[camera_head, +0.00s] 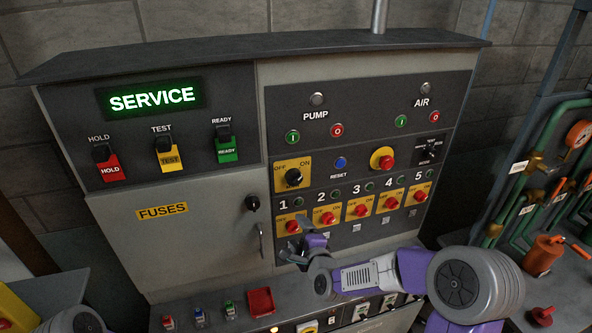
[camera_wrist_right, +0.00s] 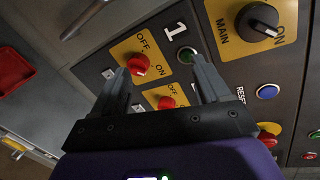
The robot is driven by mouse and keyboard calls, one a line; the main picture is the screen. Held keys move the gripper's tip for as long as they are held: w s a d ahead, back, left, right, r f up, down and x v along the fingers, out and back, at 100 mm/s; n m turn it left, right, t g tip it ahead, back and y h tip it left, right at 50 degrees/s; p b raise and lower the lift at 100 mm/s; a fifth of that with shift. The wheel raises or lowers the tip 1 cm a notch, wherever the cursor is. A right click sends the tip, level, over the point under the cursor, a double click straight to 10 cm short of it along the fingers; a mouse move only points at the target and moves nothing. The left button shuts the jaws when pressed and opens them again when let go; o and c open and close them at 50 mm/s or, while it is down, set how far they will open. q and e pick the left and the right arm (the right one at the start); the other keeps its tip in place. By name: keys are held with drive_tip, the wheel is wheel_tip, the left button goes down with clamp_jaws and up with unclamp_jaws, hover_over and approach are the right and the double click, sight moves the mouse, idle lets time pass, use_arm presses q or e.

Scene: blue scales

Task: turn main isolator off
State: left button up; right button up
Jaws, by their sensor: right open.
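The main isolator (camera_head: 293,177) is a black rotary knob on a yellow OFF/ON plate, above the row of numbered red knobs. In the right wrist view the main isolator (camera_wrist_right: 257,21) is at the upper right, and its white mark appears to lie toward ON. My right gripper (camera_head: 295,241) is open and empty, below the isolator near red knob 1 (camera_head: 292,226). In the right wrist view red knob 1 (camera_wrist_right: 138,65) shows between the open fingers (camera_wrist_right: 160,68); contact cannot be told. My left gripper is out of view.
More red knobs (camera_head: 361,210) continue right along the row. A yellow-based red button (camera_head: 382,159) and blue reset button (camera_head: 340,163) lie right of the isolator. The fuses door (camera_head: 185,245) has a handle (camera_head: 261,240) left of my gripper. Green pipes (camera_head: 520,190) stand far right.

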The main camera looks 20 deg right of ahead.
sight(295, 182)
wheel_tip(295, 182, up, 11)
drive_tip(key=d+m+t+h+p, duration=0.1)
drive_tip(key=m+t, duration=0.2)
drive_tip(key=m, duration=0.1)
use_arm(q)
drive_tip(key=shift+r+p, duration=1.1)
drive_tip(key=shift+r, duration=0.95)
use_arm(e)
drive_tip(key=shift+w+d+r, duration=0.1)
drive_tip(key=shift+w, duration=4.15)
